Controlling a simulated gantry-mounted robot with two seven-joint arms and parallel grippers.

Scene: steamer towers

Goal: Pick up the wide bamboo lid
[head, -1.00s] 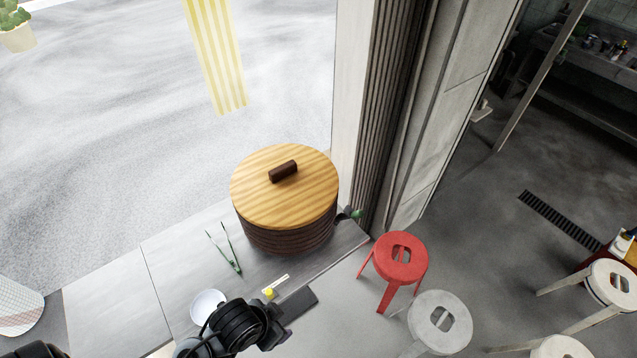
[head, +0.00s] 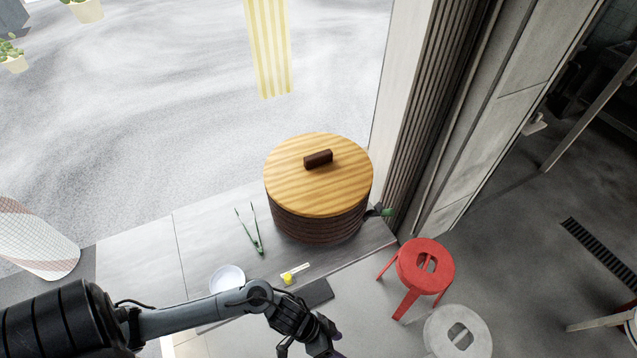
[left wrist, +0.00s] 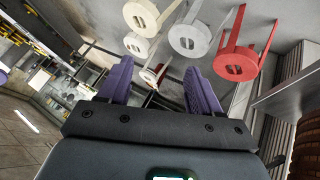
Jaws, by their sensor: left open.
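The wide bamboo lid (head: 335,190) lies flat on top of a dark round steamer tower (head: 318,227) on the grey counter. Its dark brown bar handle (head: 318,159) stands up from the middle of the lid. My left gripper (head: 325,345) is low in the head view, in front of the counter edge and well apart from the lid. In the left wrist view its two purple fingers (left wrist: 158,90) are spread with nothing between them. The steamer's ribbed side shows at the right edge of that view (left wrist: 306,150). My right gripper is not in view.
Green tongs (head: 254,238), a white dish (head: 227,279) and a small yellow item (head: 287,278) lie on the counter (head: 195,235) left and front of the tower. A wall frame stands close right. A red stool (head: 426,265) and a grey stool (head: 458,332) stand on the floor.

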